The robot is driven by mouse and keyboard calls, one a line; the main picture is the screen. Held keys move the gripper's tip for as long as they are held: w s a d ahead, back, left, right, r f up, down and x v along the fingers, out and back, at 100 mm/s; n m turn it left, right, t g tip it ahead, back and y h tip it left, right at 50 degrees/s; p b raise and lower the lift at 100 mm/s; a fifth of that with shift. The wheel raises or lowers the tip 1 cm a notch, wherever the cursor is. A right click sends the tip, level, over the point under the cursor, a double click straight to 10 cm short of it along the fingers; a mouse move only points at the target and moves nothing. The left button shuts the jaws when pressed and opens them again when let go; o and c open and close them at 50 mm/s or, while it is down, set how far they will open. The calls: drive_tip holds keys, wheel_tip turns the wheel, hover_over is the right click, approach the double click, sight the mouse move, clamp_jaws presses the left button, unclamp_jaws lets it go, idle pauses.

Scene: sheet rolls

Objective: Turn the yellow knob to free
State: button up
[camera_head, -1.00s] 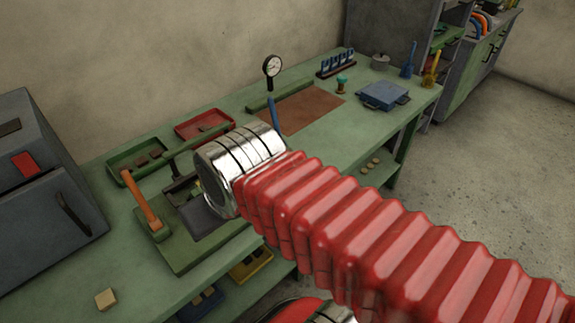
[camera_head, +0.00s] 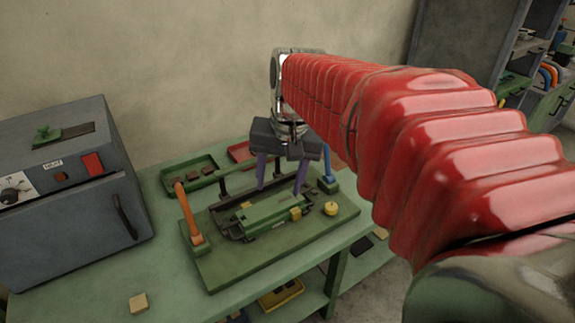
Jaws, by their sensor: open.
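A round yellow knob (camera_head: 331,208) sits on the right part of the green base plate (camera_head: 225,273) on the bench. A green fixture (camera_head: 272,211) with dark rails is in the middle of that plate, with small yellow blocks at its ends. My gripper (camera_head: 281,186) hangs pointing down over the back of the fixture, its two purple fingers spread and nothing seen between them. It is apart from the knob, up and to the left of it in the picture. I cannot tell whether the fingertips touch the fixture. Any mark on the knob is too small to read.
An orange lever (camera_head: 189,213) stands left of the fixture and a blue lever (camera_head: 328,170) right of it. Green (camera_head: 189,172) and red trays lie behind. A grey cabinet (camera_head: 65,225) stands at left. The front bench is clear except for a tan block (camera_head: 138,303).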

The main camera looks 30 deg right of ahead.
drive_tip(key=w+d+f+m+g+y, duration=0.1)
drive_tip(key=w+d+f+m, duration=0.15)
drive_tip(key=d, duration=0.45)
drive_tip(key=w+d+f+m+g+y, duration=0.1)
drive_tip(key=w+d+m, duration=0.25)
drive_tip(key=d, duration=0.35)
drive_tip(key=m+y, duration=0.2)
drive_tip(key=m, duration=0.3)
approach(332, 206)
drive_tip(key=shift+g, duration=0.3)
drive_tip(key=v, duration=0.5)
drive_tip(key=shift+w+d+r, duration=0.15)
drive_tip(key=shift+w+r, duration=0.05)
drive_tip(key=shift+w, duration=0.05)
drive_tip(key=shift+n, duration=0.3)
drive_tip(key=x, duration=1.3)
drive_tip(key=shift+a+f, duration=0.25)
drive_tip(key=shift+f, duration=0.05)
drive_tip(key=shift+c, duration=0.4)
drive_tip(key=c, duration=0.9)
drive_tip(key=shift+d, duration=0.15)
drive_tip(key=shift+c, duration=0.3)
